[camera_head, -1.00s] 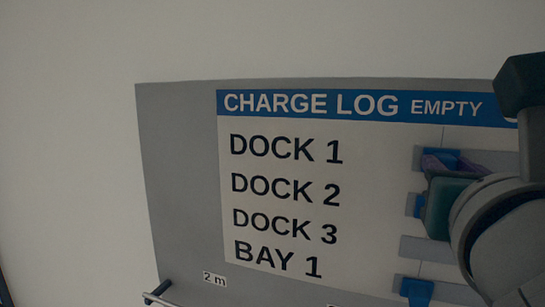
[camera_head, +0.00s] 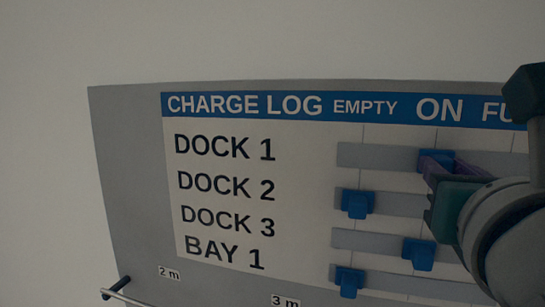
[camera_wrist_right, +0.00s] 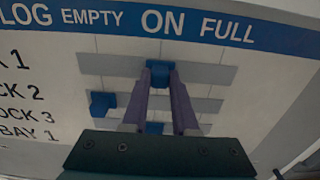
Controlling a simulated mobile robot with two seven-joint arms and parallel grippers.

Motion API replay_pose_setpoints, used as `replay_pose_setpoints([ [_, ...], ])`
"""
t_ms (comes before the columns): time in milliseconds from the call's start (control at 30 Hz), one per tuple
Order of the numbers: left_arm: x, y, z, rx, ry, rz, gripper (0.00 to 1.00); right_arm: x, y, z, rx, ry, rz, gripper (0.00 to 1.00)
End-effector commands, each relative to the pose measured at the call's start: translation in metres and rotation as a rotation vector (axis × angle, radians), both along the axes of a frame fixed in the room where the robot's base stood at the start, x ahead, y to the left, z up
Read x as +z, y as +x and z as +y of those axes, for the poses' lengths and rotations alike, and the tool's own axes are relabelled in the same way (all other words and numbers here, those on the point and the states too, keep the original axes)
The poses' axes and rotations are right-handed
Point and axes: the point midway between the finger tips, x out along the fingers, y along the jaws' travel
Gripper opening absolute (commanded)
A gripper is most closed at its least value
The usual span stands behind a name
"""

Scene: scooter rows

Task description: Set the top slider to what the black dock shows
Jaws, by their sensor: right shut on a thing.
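The top slider, in the DOCK 1 row of the charge log board, has a blue knob (camera_head: 436,156) under the word ON. In the right wrist view the knob (camera_wrist_right: 160,72) sits between the purple fingertips, below ON. My right gripper (camera_head: 434,172) is shut on this knob; it also shows in the right wrist view (camera_wrist_right: 161,92). The black dock is not in view. My left gripper is not in view.
The DOCK 2 knob (camera_head: 357,204) and BAY 1 knob (camera_head: 348,281) stand under EMPTY. The DOCK 3 knob (camera_head: 418,254) stands under ON. A rail (camera_head: 117,287) is at the lower left. Plain wall surrounds the board.

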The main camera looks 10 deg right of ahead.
Motion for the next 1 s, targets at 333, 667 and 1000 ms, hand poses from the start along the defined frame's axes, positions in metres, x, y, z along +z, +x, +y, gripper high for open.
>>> replay_pose_setpoints([
  [333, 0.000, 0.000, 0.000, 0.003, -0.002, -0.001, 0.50, -0.001, 0.000, 0.000, -0.001, 0.001, 0.001, 0.55],
  [667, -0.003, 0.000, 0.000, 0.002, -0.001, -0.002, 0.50, -0.002, -0.002, 0.002, 0.001, 0.001, -0.001, 0.57],
  [1000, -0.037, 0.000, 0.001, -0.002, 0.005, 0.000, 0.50, -0.005, -0.054, 0.034, 0.003, 0.005, 0.005, 0.57],
])
